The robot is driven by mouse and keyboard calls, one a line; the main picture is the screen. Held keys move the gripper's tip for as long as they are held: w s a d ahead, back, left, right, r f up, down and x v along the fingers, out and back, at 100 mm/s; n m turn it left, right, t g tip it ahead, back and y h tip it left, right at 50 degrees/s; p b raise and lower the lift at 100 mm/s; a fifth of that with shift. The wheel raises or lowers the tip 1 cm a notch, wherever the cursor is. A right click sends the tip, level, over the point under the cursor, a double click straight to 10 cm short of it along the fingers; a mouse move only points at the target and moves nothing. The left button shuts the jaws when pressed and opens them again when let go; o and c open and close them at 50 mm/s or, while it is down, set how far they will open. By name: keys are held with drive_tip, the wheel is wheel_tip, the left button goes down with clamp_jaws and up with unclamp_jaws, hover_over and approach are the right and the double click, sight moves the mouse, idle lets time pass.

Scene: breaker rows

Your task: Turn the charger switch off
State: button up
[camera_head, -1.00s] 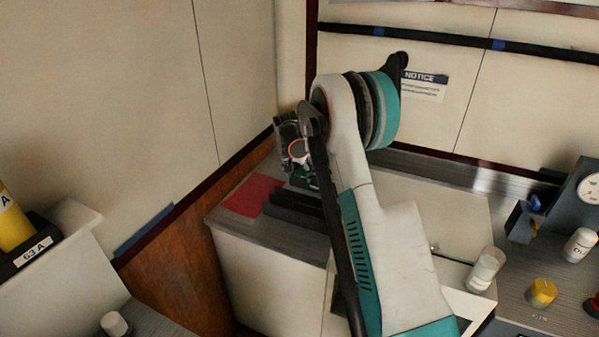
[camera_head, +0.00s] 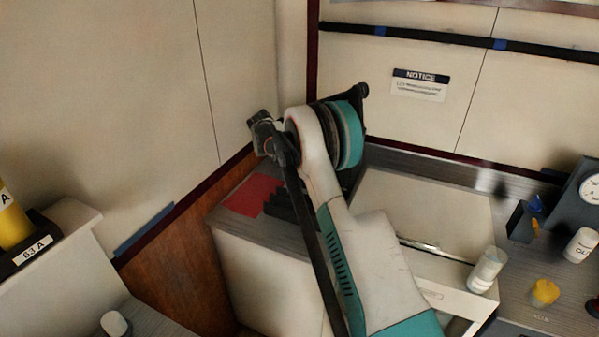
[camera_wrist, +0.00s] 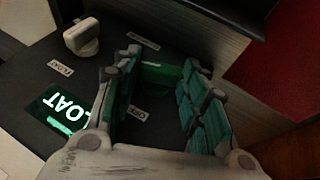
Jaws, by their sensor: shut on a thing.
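In the wrist view, a dark panel (camera_wrist: 100,85) carries a green handle-like part (camera_wrist: 160,74) between my fingers, which I take to be the charger switch. My gripper (camera_wrist: 160,68) is shut on it with its teal finger pads, one on each side. Small labels sit above and below it; I cannot read them surely. A lit green window (camera_wrist: 62,110) reads "FLOAT". In the head view my gripper (camera_head: 262,136) is at the back-left corner of the counter, and my arm hides the panel there.
A white knob (camera_wrist: 82,38) stands on the same panel, left of my fingers. A red mat (camera_head: 252,194) lies near the wall corner, beside black ridged blocks (camera_head: 288,209).

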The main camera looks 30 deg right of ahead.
drive_tip(key=g+h+b, duration=0.1)
drive_tip(key=f+n+g+h+b, duration=0.1)
drive_tip(key=g+h+b, duration=0.1)
drive_tip(key=w+g+h+b, duration=0.1)
drive_tip(key=b, duration=0.1)
drive_tip(key=shift+a+f+n+g+h, duration=0.25)
drive_tip(key=shift+a+n+g+h, duration=0.05)
drive_tip(key=shift+a, duration=0.1)
drive_tip(key=shift+b, duration=0.85)
drive_tip(key=shift+r+g+h+b, duration=0.15)
drive_tip(key=shift+g+h+b, duration=0.15)
drive_tip(key=shift+g+b, duration=0.1)
drive_tip(key=o, duration=1.1)
drive_tip(key=shift+c, duration=0.2)
drive_tip(key=shift+r+p, duration=0.2)
drive_tip(key=shift+p, duration=0.25)
